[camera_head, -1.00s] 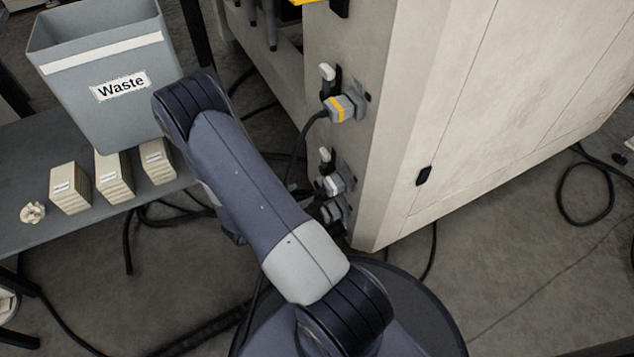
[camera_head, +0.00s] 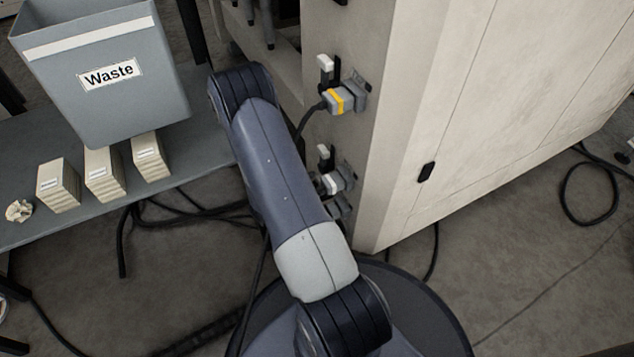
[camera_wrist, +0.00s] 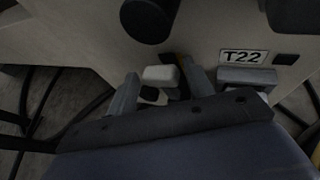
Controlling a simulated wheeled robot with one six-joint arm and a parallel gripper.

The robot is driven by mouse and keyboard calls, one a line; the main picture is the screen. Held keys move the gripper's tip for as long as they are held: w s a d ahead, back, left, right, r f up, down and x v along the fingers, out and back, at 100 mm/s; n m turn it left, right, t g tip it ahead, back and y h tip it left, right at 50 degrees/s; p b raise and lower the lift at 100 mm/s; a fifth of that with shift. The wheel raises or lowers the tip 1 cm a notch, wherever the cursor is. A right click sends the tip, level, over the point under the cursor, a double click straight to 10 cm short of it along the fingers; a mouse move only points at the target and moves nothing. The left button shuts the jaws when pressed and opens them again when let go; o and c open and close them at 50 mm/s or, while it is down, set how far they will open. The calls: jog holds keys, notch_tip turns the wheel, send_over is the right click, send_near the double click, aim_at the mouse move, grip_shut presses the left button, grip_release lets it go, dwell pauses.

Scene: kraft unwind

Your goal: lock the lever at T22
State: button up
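In the wrist view the T22 label (camera_wrist: 243,56) is on the pale cabinet wall, right of my gripper (camera_wrist: 159,70). My gripper's two grey fingers are apart, with a white lever tip (camera_wrist: 160,75) showing between them. I cannot tell whether either finger touches it. A small yellow patch shows behind the right finger. In the head view, an upper white-tipped lever (camera_head: 325,63) stands by a grey connector with a yellow band (camera_head: 338,102). A lower white-tipped lever (camera_head: 324,152) stands by another grey connector (camera_head: 335,182). Their labels are too small to read there, and my arm hides my gripper.
A grey Waste bin (camera_head: 105,100) and several pale stacked blocks (camera_head: 58,185) are on a table (camera_head: 190,160) at left. Black cables (camera_head: 165,215) lie on the floor beneath. The cabinet (camera_head: 470,120) fills the right side. Dark rounded shapes (camera_wrist: 148,18) show above my fingers.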

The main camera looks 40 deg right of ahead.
jog(key=c, duration=1)
jog(key=shift+s+a+m+t+h, duration=0.15)
jog(key=shift+s+m+t+h, duration=0.15)
jog(key=shift+s+m+t, duration=0.3)
jog(key=shift+s, duration=0.1)
jog(key=o, duration=1)
jog(key=shift+a, duration=0.1)
jog(key=shift+p+v, duration=1.9)
jog(key=shift+v, duration=3.45)
